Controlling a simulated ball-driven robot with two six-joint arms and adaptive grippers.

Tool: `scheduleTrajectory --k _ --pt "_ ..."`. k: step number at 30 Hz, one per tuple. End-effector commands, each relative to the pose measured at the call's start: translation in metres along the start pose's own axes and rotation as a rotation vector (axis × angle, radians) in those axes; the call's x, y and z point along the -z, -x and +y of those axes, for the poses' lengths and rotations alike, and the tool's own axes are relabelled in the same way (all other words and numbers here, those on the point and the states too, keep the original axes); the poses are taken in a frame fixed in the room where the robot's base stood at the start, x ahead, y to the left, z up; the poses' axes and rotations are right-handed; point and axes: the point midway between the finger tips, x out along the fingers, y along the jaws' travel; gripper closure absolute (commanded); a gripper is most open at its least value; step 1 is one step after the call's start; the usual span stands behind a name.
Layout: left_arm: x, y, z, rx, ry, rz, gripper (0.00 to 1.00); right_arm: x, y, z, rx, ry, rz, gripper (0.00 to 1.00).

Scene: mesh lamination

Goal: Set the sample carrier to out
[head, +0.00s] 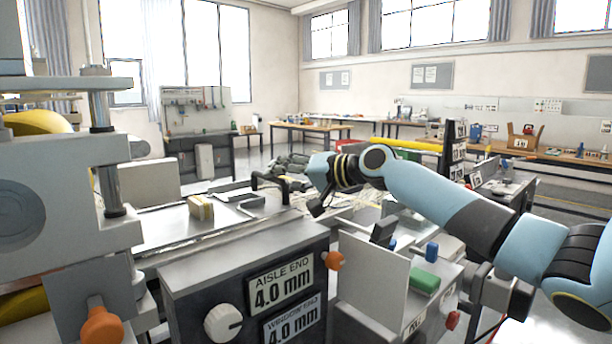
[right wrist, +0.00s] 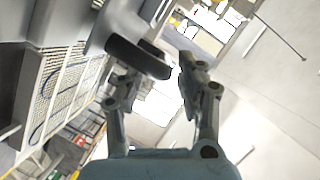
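My right arm reaches in from the right in the head view, and its dark gripper (head: 317,205) hangs over the bench behind the grey control box. In the right wrist view the gripper (right wrist: 172,68) has its two fingers apart. A dark rounded bar (right wrist: 136,57), like a handle, lies at the left fingertip; I cannot tell whether they touch. A black bent piece (head: 268,180) shows beside the wrist in the head view; I cannot tell whether it is a handle or a finger. I cannot make out the sample carrier for certain. My left gripper is not in view.
The grey control box (head: 222,270) with a white knob (head: 223,322) and 4.0 mm displays stands in front. A press-like machine (head: 60,200) fills the left. A pale upright panel (head: 372,280) and a green block (head: 425,282) stand at the right. A tan block (head: 201,208) lies on the metal top.

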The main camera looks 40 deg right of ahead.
Motion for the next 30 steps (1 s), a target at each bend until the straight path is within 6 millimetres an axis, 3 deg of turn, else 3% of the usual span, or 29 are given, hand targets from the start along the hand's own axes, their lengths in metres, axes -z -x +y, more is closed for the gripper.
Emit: scheduleTrajectory --k 6,12,18,30 --pt "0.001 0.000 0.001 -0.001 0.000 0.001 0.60 -0.001 0.052 0.003 -0.008 0.008 -0.005 0.62" --pt "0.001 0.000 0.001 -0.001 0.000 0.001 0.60 0.001 0.080 0.002 -0.006 0.005 -0.001 0.62" --pt "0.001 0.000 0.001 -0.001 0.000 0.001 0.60 0.001 0.092 0.001 -0.004 0.003 0.000 0.62" --pt "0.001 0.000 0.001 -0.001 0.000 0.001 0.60 0.001 0.093 0.001 -0.002 0.000 0.002 0.62"
